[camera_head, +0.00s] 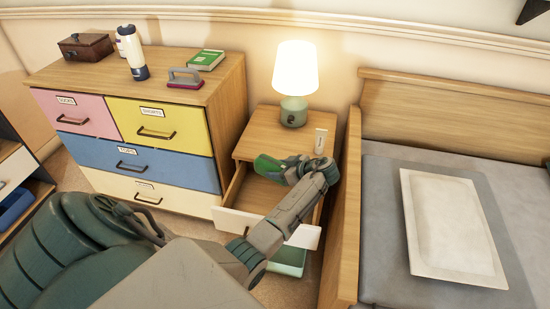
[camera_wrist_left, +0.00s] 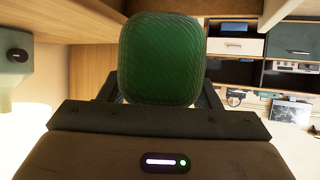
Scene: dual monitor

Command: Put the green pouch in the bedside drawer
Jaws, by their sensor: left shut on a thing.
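The green pouch (camera_head: 270,167) is held at the end of my left arm, over the open bedside drawer (camera_head: 253,196). In the left wrist view the green pouch (camera_wrist_left: 161,58) fills the space between the fingers of my left gripper (camera_wrist_left: 155,98). My left gripper (camera_head: 284,170) is shut on the pouch at the nightstand's front. The drawer is pulled out below the nightstand top (camera_head: 262,133), and my arm hides part of its inside and its white front. My right gripper does not show.
The bed frame (camera_head: 347,215) is close on the right. A colourful dresser (camera_head: 160,130) is on the left. A green bin (camera_head: 289,261) sits below the drawer.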

